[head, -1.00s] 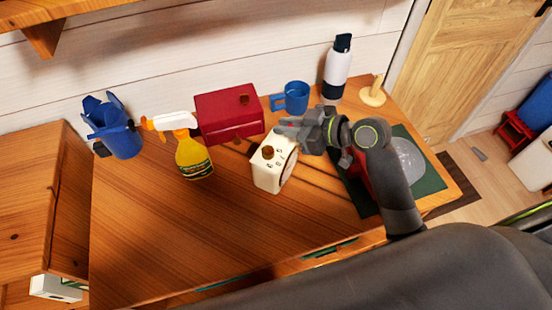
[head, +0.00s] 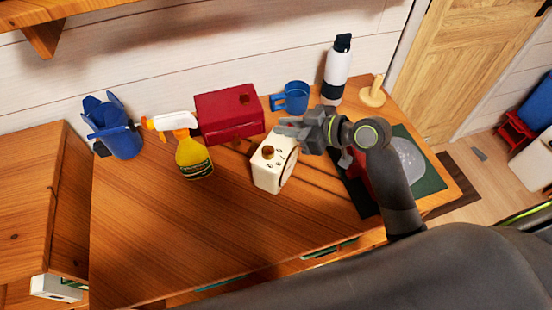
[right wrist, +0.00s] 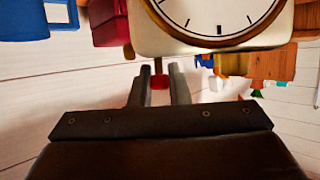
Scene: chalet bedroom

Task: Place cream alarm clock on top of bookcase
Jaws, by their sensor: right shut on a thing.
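The cream alarm clock (head: 267,173), a boxy clock with a brown knob on top, is on the wooden desk top in the head view. Its round face with a brown rim (right wrist: 222,38) fills the top of the right wrist view. A wooden unit (head: 27,185) at the left may be the bookcase; I cannot tell for sure. My left gripper is not in view.
On the desk (head: 190,235) stand a red box (head: 228,117), a blue mug (head: 293,98), a white bottle (head: 337,72), a yellow spray bottle (head: 193,160) and a blue container (head: 116,135). A green mat (head: 425,175) lies at the right. The desk's front left is clear.

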